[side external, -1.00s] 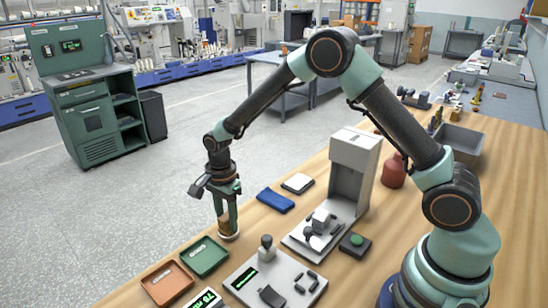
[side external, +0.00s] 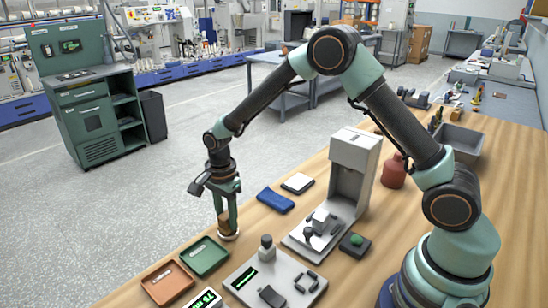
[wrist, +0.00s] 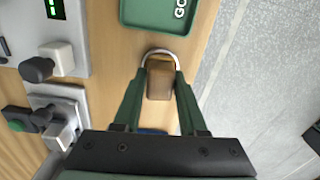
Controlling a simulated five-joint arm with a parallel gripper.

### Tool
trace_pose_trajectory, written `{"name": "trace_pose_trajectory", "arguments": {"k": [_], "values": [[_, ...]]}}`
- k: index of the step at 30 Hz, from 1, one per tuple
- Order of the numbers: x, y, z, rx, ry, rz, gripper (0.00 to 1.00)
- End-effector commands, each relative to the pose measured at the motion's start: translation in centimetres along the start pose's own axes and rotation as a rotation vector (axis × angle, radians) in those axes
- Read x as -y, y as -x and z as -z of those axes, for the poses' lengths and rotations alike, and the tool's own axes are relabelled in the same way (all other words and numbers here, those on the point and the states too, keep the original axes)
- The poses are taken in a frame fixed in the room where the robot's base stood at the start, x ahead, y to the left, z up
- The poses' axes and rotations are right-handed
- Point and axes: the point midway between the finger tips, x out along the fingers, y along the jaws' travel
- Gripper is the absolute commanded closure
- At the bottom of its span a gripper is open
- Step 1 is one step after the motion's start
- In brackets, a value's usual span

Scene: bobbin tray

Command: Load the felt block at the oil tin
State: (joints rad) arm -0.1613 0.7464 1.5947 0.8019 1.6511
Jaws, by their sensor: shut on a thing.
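My gripper (side external: 227,222) is low over the wooden table, pointing down. It is shut on a brown block (wrist: 159,80), which looks like the felt block; it shows between the fingers in the side view too (side external: 223,222). The oil tin (side external: 229,237) is a small round dish with a pale rim, directly under the fingertips. In the wrist view its silvery rim (wrist: 160,52) curves around the block's far end. The block hides most of the tin's inside, so I cannot tell whether it touches the bottom.
Green (side external: 205,256) and orange (side external: 168,283) trays lie in front of the tin. A grey plate (side external: 258,276) with a knob and display is to their right. A blue pad (side external: 275,200) and a grey press (side external: 352,170) stand behind. The table edge is close on the left.

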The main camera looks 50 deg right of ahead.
Motion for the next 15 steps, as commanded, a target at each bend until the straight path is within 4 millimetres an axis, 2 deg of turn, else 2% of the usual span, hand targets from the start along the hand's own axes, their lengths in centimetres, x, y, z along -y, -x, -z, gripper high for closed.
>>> {"name": "trace_pose_trajectory", "arguments": {"k": [15], "values": [[0.1, 4.0, 0.0, 0.000, 0.000, 0.003, 1.00]]}}
